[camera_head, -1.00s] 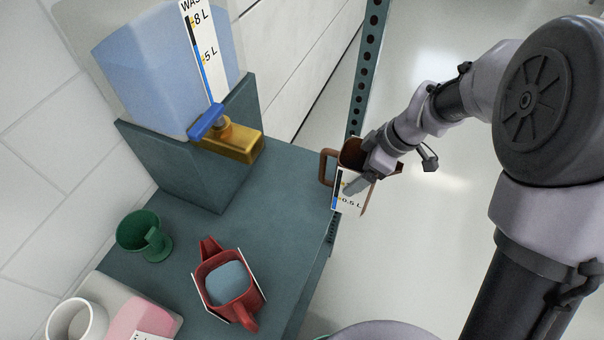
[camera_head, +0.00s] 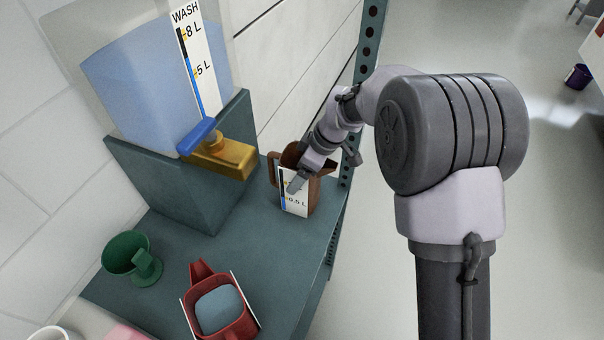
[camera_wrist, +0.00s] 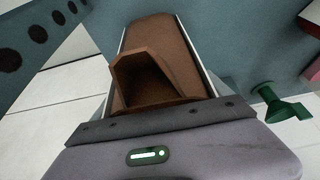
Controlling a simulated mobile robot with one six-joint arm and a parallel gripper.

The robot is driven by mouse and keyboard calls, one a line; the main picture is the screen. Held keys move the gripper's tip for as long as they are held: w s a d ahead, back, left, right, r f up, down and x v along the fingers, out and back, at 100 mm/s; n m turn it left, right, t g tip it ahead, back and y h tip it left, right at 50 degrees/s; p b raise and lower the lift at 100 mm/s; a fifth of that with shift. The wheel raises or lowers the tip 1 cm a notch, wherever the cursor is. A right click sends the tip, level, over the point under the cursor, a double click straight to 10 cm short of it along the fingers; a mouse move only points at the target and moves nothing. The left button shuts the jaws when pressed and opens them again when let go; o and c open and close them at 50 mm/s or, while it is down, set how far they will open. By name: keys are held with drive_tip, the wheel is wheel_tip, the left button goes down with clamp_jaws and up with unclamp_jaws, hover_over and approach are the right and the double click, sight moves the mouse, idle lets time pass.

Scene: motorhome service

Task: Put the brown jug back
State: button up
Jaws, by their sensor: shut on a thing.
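The brown jug (camera_head: 312,196) is upright at the right part of the teal counter (camera_head: 262,240), with a white scale label marked 0.5 L on its side. From these views I cannot tell if its base touches the counter. My gripper (camera_head: 299,182) is shut on the jug, and the jaws reach down its near side. In the wrist view the brown jug (camera_wrist: 160,65) fills the middle, its spout towards the camera. I cannot see into its bottom.
A blue water tank (camera_head: 150,75) with a brass tap (camera_head: 225,155) and blue lever stands at the back left. A red jug (camera_head: 235,322) with blue-grey contents and a green cup (camera_head: 126,252) are nearer. A perforated post (camera_head: 366,50) rises behind my gripper. Counter between the jugs is clear.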

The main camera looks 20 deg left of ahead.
drive_tip(key=shift+r, duration=0.15)
drive_tip(key=o, duration=1.9)
drive_tip(key=p+v, duration=0.3)
drive_tip(key=v, duration=0.9)
drive_tip(key=shift+p, duration=0.4)
drive_tip(key=s+d+r+m+t, duration=0.2)
drive_tip(key=s+d+r+m, duration=0.35)
drive_tip(key=d+r, duration=0.35)
drive_tip(key=s+d+r+m+t+h, duration=0.1)
drive_tip(key=s+d+m, duration=0.5)
drive_tip(key=s+m, duration=0.2)
drive_tip(key=s+d+r+m+t+h, duration=0.1)
drive_tip(key=s+d+r+m+t, duration=0.1)
drive_tip(key=s+d+m, duration=0.5)
drive_tip(key=s+m, duration=0.1)
drive_tip(key=s, duration=0.3)
drive_tip(key=shift+h, duration=0.3)
